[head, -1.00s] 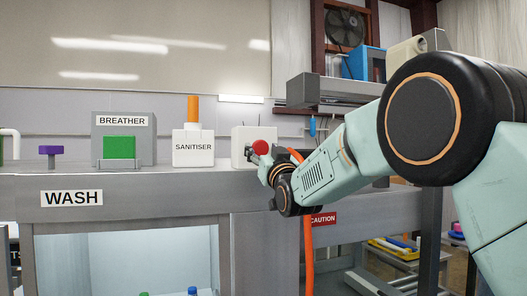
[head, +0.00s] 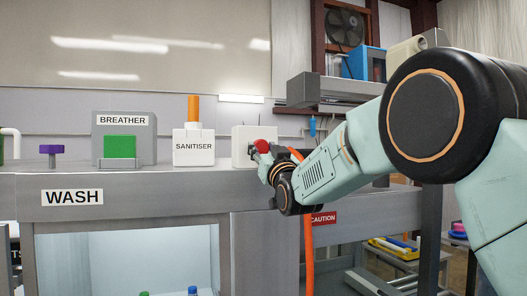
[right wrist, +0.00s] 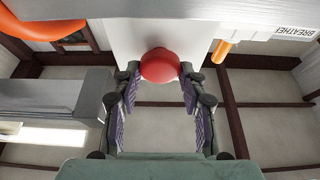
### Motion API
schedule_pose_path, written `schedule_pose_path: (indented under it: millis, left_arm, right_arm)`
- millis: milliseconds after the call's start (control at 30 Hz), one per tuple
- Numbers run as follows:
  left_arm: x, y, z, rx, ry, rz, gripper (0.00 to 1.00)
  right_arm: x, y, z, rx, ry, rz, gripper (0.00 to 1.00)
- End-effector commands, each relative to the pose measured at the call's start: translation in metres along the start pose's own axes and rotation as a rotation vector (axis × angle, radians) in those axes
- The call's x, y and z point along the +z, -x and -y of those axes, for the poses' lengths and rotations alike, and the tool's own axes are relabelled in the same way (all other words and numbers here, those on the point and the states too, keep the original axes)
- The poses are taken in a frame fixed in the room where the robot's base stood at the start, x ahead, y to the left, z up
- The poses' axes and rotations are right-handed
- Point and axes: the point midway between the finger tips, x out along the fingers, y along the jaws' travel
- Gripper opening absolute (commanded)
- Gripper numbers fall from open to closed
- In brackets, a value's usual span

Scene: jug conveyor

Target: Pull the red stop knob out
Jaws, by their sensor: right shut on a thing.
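The red stop knob (head: 262,146) is on the front of a white box (head: 242,134) that stands on the wash cabinet's top. My right gripper (head: 257,152) is at the knob in the head view. In the right wrist view the red knob (right wrist: 160,66) sits between the two fingertips of my right gripper (right wrist: 160,78), which is shut on it. The white box (right wrist: 152,26) is right behind the knob. The gripper hides part of the knob and box in the head view. My left gripper is not in view.
A sanitiser bottle (head: 193,149) with an orange top and a grey breather holder (head: 122,125) with a green block stand left along the cabinet top. An orange hose (head: 307,235) hangs just right of my gripper. A caution sign (head: 322,218) is below.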

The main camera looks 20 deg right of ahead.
Motion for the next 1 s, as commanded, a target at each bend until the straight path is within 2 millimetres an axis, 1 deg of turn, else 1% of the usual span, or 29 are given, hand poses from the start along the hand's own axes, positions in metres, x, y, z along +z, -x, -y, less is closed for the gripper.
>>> schedule_pose_path:
  millis: [100, 267, 567, 600, 833, 1000]
  left_arm:
    - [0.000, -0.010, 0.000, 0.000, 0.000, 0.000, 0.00]
    - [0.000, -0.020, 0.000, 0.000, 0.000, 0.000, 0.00]
    - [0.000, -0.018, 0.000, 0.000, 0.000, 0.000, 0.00]
    - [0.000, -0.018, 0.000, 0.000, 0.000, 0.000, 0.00]
    - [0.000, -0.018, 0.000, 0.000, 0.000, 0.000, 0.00]
    - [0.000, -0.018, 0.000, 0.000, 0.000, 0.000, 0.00]
  right_arm:
    - [-0.002, 0.006, 0.000, 0.000, 0.000, -0.005, 0.00]
    - [-0.004, 0.015, 0.000, 0.000, 0.000, -0.003, 0.00]
    - [-0.006, 0.015, 0.000, 0.000, 0.000, 0.000, 0.00]
    - [-0.006, 0.015, 0.000, 0.000, 0.000, 0.000, 0.45]
    - [-0.006, 0.015, 0.000, 0.000, 0.000, 0.000, 0.64]
    - [-0.006, 0.015, 0.000, 0.000, 0.000, 0.000, 0.65]
